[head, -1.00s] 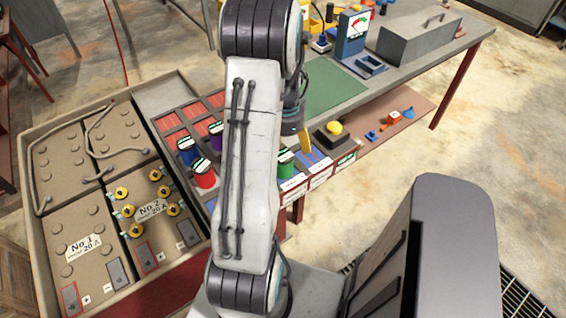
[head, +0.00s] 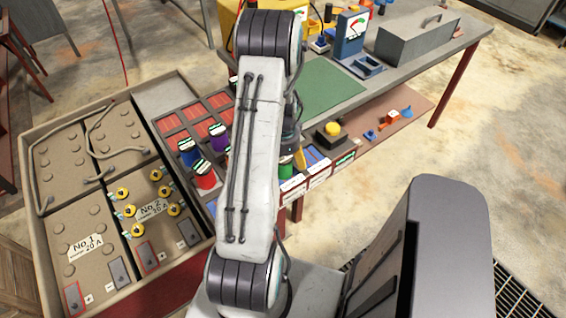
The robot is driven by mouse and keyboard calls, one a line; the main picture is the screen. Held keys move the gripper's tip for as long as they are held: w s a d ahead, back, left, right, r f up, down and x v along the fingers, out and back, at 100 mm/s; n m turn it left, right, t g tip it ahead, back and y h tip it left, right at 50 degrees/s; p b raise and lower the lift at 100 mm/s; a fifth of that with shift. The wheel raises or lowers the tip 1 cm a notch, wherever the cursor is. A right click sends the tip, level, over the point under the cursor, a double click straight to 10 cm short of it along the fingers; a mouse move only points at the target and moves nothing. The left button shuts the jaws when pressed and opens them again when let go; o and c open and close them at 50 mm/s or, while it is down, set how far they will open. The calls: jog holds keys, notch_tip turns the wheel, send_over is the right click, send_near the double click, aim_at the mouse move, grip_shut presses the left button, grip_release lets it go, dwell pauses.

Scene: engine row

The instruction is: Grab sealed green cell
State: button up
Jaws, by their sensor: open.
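The green cell (head: 285,168) stands on the bench to the right of my arm in the head view, mostly hidden by the arm and gripper. Its cap and seal cannot be made out. My gripper (head: 297,160) is open, pointing down right at the green cell, with one yellow finger showing. The other finger is hidden, so I cannot tell whether the jaws are around the cell or touching it. A blue cell (head: 188,153), a purple cell (head: 218,140) and a red cell (head: 205,177) stand left of my arm.
A wooden tray (head: 35,215) with numbered battery panels is at the left. Red slotted plates lie behind the cells. A black box with a yellow button (head: 333,129) is right of my gripper. A green mat (head: 330,90), a gauge (head: 351,35) and a grey toolbox (head: 418,35) are farther back.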

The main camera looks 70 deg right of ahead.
jog(key=c, duration=1.4)
